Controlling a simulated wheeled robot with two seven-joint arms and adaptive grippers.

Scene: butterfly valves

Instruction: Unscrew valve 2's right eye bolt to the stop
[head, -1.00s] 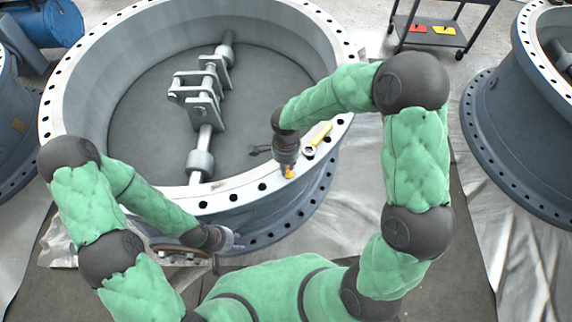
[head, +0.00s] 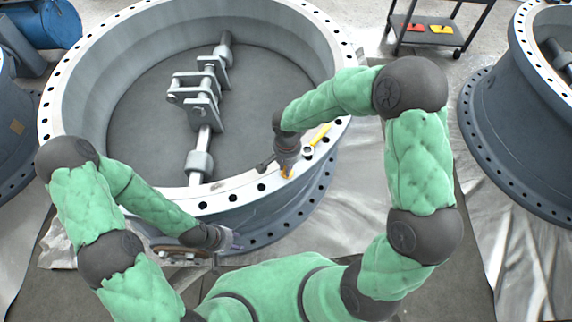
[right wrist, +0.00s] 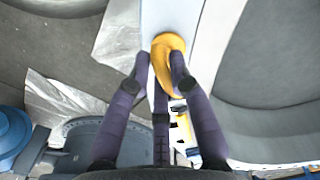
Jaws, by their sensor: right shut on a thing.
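The large grey valve (head: 250,207) in front of me has a white flange ring with bolt holes. A yellow eye bolt (head: 286,171) stands on the near right part of the flange. In the right wrist view the yellow ring of the eye bolt (right wrist: 168,50) lies between the fingers. My right gripper (head: 287,165) is shut on the eye bolt from above. In the right wrist view its fingers (right wrist: 160,72) touch the ring; the threaded shank is hidden. My left gripper (head: 230,240) is low at the near left side of the valve, away from the bolt; its jaws are too small to judge.
A yellow-handled tool (head: 319,134) lies on the flange just beyond my right gripper. A brown-rimmed handwheel (head: 180,252) is beside my left gripper. Another valve (head: 520,130) stands at right. A cart (head: 430,35) stands at the back.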

